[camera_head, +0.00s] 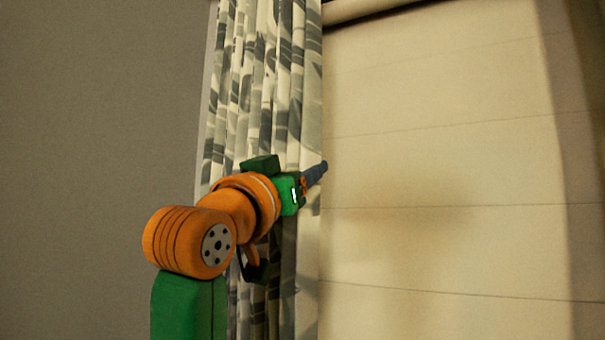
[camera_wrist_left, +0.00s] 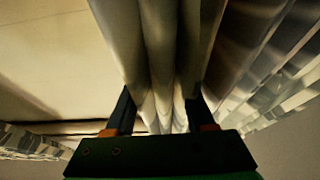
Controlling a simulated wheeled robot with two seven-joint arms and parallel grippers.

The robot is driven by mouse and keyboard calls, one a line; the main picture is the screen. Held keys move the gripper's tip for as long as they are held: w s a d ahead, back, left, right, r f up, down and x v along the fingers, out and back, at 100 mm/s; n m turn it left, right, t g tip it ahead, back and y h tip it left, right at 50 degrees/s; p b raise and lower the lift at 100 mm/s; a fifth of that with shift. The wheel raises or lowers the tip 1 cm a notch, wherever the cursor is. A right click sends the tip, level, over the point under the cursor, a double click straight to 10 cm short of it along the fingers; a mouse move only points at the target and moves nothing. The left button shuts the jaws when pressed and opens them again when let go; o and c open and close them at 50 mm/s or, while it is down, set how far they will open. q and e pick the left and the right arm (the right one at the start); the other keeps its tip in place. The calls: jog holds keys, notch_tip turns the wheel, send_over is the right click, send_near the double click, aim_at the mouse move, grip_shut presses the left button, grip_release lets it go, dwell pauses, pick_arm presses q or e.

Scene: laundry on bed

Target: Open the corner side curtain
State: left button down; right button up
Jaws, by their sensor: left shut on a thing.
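The patterned grey and white curtain (camera_head: 268,80) hangs in gathered folds in the left middle of the head view, beside a pale panelled window blind (camera_head: 440,170). My left gripper (camera_head: 318,170) is at the curtain's right edge, about halfway down the view. In the left wrist view, folds of the curtain (camera_wrist_left: 165,50) run between the two dark fingers of my left gripper (camera_wrist_left: 160,112), which is shut on them. More patterned folds spread to the right in that view. My right gripper is not in view.
A plain grey wall (camera_head: 95,130) fills the left of the head view. A pale roll or rail (camera_head: 360,8) runs along the top of the blind. Another patterned curtain piece (camera_wrist_left: 28,143) shows at the lower left of the left wrist view.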

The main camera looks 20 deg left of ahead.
pick_arm(q)
jog(key=shift+c, duration=1.3)
grip_release()
jog(key=shift+s+r, duration=0.1)
jog(key=shift+s+d, duration=0.15)
jog(key=shift+s, duration=0.05)
jog(key=b+v, duration=0.5)
jog(key=v, duration=0.2)
jog(key=shift+s, duration=0.1)
